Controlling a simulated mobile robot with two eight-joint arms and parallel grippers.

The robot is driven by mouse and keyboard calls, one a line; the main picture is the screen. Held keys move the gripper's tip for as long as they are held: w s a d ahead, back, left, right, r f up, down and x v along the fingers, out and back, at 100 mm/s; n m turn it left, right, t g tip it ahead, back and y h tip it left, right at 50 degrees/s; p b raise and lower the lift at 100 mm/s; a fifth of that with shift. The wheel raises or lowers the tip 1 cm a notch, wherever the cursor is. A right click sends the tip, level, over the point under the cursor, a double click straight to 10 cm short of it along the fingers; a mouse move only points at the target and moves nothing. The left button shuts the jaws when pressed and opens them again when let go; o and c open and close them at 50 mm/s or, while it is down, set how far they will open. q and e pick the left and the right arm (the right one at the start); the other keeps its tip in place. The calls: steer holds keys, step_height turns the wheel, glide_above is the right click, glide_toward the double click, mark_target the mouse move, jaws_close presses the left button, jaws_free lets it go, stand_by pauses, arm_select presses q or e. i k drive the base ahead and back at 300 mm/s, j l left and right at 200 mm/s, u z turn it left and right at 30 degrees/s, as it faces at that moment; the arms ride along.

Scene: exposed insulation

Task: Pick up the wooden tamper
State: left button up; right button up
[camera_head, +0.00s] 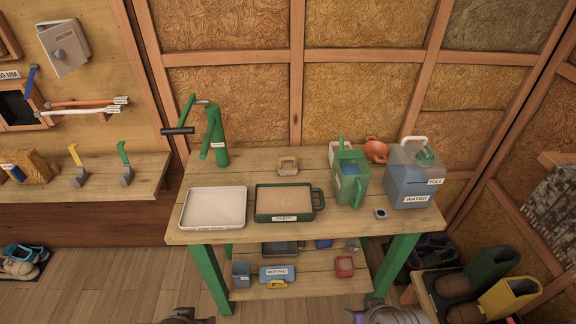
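The wooden tamper (288,166), a small light-wood block with a handle on top, sits upright near the back middle of the workbench (265,238). It is behind a green-rimmed tray (286,216) filled with a light brown material, and nothing touches it. My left gripper (187,316) only just shows at the bottom edge, left of centre. My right gripper (385,315) shows at the bottom edge, right of centre. Both are in front of the bench, low and far from the tamper. Their fingers are cut off or too unclear to read.
An empty white tray (214,224) lies left of the green one. A green hand-cranked device (216,137) stands at the back left. A green watering can (349,178), an orange pot (376,150) and a water container (411,177) stand right. Bench space around the tamper is clear.

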mark_target(289, 168)
steer(key=i+j+u, duration=0.4)
steer(key=i, duration=0.3)
steer(key=i+j+u, duration=0.2)
steer(key=i, duration=0.2)
